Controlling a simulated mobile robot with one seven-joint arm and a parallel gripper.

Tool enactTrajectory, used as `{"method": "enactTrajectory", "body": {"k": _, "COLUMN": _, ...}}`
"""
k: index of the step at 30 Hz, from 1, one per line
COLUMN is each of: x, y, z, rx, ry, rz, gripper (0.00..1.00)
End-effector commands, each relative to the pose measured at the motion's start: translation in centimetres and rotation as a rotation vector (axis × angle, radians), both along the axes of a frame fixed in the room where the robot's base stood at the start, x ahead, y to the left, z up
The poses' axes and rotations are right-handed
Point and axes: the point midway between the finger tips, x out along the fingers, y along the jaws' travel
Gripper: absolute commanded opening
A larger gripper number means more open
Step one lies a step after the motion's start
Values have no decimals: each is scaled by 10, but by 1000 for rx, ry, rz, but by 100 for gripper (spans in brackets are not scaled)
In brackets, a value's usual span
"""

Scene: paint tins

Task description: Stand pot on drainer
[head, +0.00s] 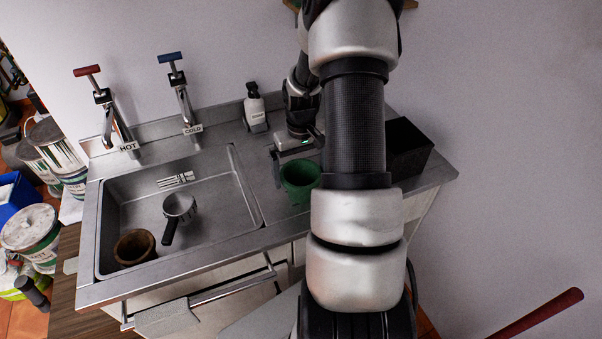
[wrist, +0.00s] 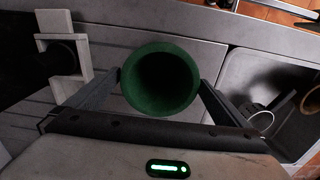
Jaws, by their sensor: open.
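A green pot (head: 300,180) appears to stand upright on the steel drainer (head: 285,217), to the right of the sink. In the wrist view the same pot (wrist: 160,80) shows its round open mouth, dark inside. My gripper (wrist: 157,85) is open, with one finger on each side of the pot; I cannot tell whether either finger touches it. In the head view my gripper (head: 291,163) is just behind the pot, and my arm hides part of the drainer.
The sink (head: 140,205) holds a brown pot (head: 135,247) and a metal cup with a dark handle (head: 180,207). Hot and cold taps and a soap bottle (head: 254,107) stand along the back. A black box (head: 408,148) stands right. A pale bracket (wrist: 83,58) shows left of the pot.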

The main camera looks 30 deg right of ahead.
Motion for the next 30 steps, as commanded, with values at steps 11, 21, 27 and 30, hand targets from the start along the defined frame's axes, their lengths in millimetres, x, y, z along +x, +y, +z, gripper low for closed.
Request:
{"method": "enactTrajectory", "body": {"k": 11, "x": 1, "y": -1, "z": 78, "rx": -3, "ry": -5, "rz": 0, "gripper": 100}}
{"method": "enactTrajectory", "body": {"k": 21, "x": 0, "y": 0, "z": 113, "rx": -1, "ry": -2, "rz": 1, "gripper": 100}}
{"method": "enactTrajectory", "body": {"k": 27, "x": 0, "y": 0, "z": 113, "rx": 0, "ry": -1, "rz": 0, "gripper": 100}}
{"method": "enactTrajectory", "body": {"k": 30, "x": 0, "y": 0, "z": 113, "rx": 0, "ry": -1, "rz": 0, "gripper": 100}}
